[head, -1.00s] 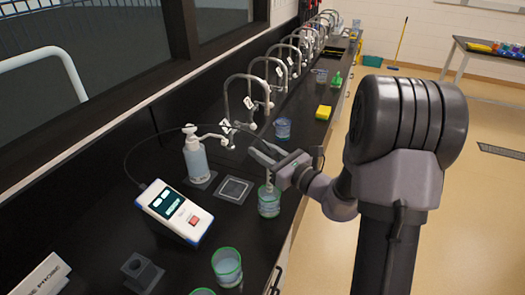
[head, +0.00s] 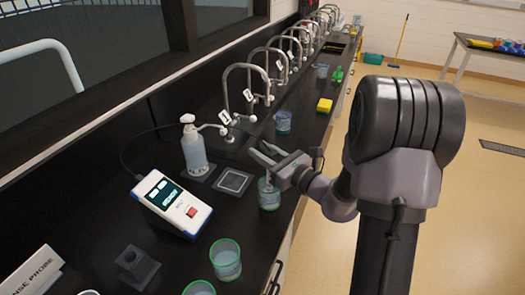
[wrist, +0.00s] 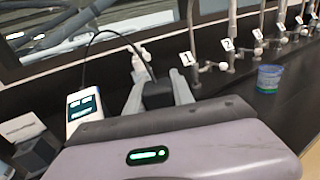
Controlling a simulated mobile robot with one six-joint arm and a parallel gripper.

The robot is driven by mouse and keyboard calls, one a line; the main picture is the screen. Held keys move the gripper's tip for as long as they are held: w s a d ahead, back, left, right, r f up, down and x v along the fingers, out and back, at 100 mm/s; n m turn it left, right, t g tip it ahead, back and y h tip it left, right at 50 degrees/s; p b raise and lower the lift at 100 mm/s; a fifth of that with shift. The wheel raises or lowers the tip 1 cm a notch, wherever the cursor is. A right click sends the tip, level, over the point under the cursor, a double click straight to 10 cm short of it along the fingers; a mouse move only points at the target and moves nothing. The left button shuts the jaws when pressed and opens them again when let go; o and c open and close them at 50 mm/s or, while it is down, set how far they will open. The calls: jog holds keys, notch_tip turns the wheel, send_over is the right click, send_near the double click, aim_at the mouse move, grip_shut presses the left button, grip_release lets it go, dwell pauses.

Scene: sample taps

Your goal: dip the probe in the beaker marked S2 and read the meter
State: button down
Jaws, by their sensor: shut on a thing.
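In the head view my gripper (head: 266,157) is above a green-rimmed beaker (head: 269,200) near the counter's front edge. It is shut on the probe, whose dark handle (wrist: 157,94) shows between the two fingers in the wrist view. The pale probe shaft (head: 268,176) points down into the beaker; how deep the tip sits is unclear. I cannot read a mark on this beaker. The white and blue meter (head: 172,203) stands left of it with its screen lit; the digits are too small to read. A black cable runs from the meter toward the probe.
More green-rimmed beakers (head: 226,262) stand nearer me. A white pump bottle (head: 194,150), a square pad (head: 233,182), an empty dark holder (head: 136,266) and a rinse-probe sign (head: 34,272) are on the counter. Numbered taps (head: 228,118) line the back. A blue cup (head: 283,121) stands beyond my gripper.

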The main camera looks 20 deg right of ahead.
notch_tip(320, 180, down, 4)
jog(key=b, duration=0.3)
jog(key=shift+f, duration=0.1)
dwell(2.1)
notch_tip(320, 180, up, 10)
jog(key=p, duration=0.7)
jog(key=shift+f+p, duration=0.25)
jog(key=shift+p, duration=0.05)
notch_tip(320, 180, up, 3)
jog(key=shift+p, duration=1.2)
